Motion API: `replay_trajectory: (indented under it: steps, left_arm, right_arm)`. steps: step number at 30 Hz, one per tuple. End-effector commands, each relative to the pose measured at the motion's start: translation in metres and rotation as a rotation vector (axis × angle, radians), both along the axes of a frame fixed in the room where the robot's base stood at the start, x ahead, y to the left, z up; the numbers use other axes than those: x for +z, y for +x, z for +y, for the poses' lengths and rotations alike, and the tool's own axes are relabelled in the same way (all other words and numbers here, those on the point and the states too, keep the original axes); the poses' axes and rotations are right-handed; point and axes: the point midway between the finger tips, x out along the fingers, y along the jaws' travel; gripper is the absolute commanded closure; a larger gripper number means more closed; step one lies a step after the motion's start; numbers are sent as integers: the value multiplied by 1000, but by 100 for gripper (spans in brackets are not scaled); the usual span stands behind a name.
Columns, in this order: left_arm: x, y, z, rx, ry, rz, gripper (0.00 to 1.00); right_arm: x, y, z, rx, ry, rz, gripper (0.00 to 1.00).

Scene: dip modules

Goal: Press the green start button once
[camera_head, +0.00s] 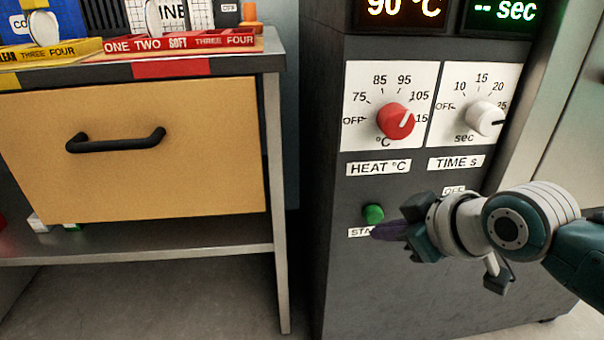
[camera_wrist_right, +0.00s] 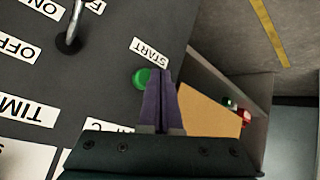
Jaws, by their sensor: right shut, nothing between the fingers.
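The green start button (camera_head: 373,214) sticks out of the dark front panel of the machine, just above a white START label (camera_head: 359,233) that is partly covered by my gripper. My right gripper (camera_head: 385,231) has its purple fingers shut and empty, pointing left, and in the head view their tips show just below and right of the button. In the right wrist view the green button (camera_wrist_right: 142,78) shows beside the shut fingertips (camera_wrist_right: 160,75). I cannot tell whether they touch it. My left gripper is not in view.
A red HEAT knob (camera_head: 396,121) and a white TIME knob (camera_head: 485,119) sit higher on the panel. The displays above read 90 °C and "-- sec". A toggle switch (camera_wrist_right: 72,40) shows near ON and OFF labels. A bench with a drawer (camera_head: 140,150) stands at left.

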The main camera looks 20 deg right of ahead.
Motion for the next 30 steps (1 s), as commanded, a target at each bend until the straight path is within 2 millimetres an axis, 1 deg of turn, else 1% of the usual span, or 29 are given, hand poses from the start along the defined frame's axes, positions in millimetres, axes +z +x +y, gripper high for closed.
replay_trajectory:
  steps: [18,30]
  left_arm:
    - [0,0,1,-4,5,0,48]
    - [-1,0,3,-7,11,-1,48]
  right_arm:
    - [0,0,0,0,0,0,100]
    - [0,8,-2,0,0,0,100]
